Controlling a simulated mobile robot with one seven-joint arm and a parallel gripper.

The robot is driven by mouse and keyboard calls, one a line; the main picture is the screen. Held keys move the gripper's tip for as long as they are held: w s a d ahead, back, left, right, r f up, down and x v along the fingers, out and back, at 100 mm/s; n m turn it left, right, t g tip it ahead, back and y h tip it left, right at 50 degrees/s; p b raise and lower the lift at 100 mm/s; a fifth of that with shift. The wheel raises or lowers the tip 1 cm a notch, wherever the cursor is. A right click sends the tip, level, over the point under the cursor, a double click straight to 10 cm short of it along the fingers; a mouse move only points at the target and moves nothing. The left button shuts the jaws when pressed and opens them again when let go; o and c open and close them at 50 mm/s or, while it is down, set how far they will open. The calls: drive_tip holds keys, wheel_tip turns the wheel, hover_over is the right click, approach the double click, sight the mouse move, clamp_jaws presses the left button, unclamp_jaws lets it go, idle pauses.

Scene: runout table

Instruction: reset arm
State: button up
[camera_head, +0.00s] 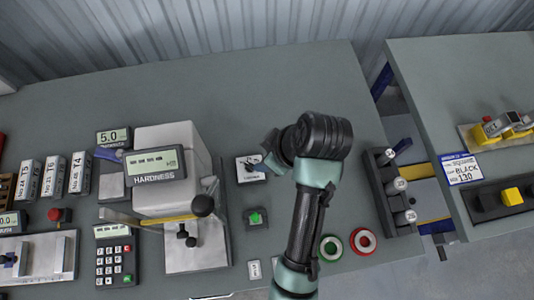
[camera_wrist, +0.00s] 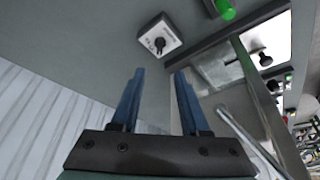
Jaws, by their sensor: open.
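My arm reaches up from the bottom of the head view over the green-grey table (camera_head: 300,80), with its black wrist joint above the right part of the table. My gripper is mostly hidden behind the wrist in that view. In the wrist view my gripper (camera_wrist: 159,72) shows two blue fingers apart with nothing between them. Beyond the fingertips a small white box with a black knob (camera_wrist: 158,35) sits on a grey surface, apart from the fingers. In the head view a small white-faced box (camera_head: 250,168) lies just left of the wrist.
A hardness tester (camera_head: 158,163) with a ball-ended lever stands left of my arm. A green button box (camera_head: 256,217) is nearer. A red ring (camera_head: 363,240) and a green ring (camera_head: 331,247) lie right of the forearm. A rack (camera_head: 393,190) stands at the right edge; the back is clear.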

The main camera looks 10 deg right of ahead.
idle(0.4)
drive_tip(key=w+r+m+t+h+b, duration=0.1)
drive_tip(key=w+r+m+t, duration=0.1)
drive_tip(key=w+r+t, duration=0.65)
drive_tip(key=w+r+m+t+h+b, duration=0.15)
drive_tip(key=w+r, duration=0.45)
drive_tip(key=r, duration=0.7)
wheel_tip(320, 180, up, 19)
drive_tip(key=s+a+m+t+b, duration=0.1)
drive_tip(key=s+a+m+t, duration=0.15)
drive_tip(key=t, duration=0.45)
drive_tip(key=s+r+m+t, duration=0.1)
drive_tip(key=s+r+t, duration=0.2)
drive_tip(key=s+r, duration=0.2)
drive_tip(key=s+a+r+m+t, duration=0.1)
drive_tip(key=s+r+t, duration=0.3)
drive_tip(key=r, duration=0.6)
drive_tip(key=shift+s+a+m+h+b, duration=0.2)
drive_tip(key=shift+s+m+h+b, duration=0.2)
drive_tip(key=shift+m+b, duration=0.1)
drive_tip(key=shift+r, duration=0.1)
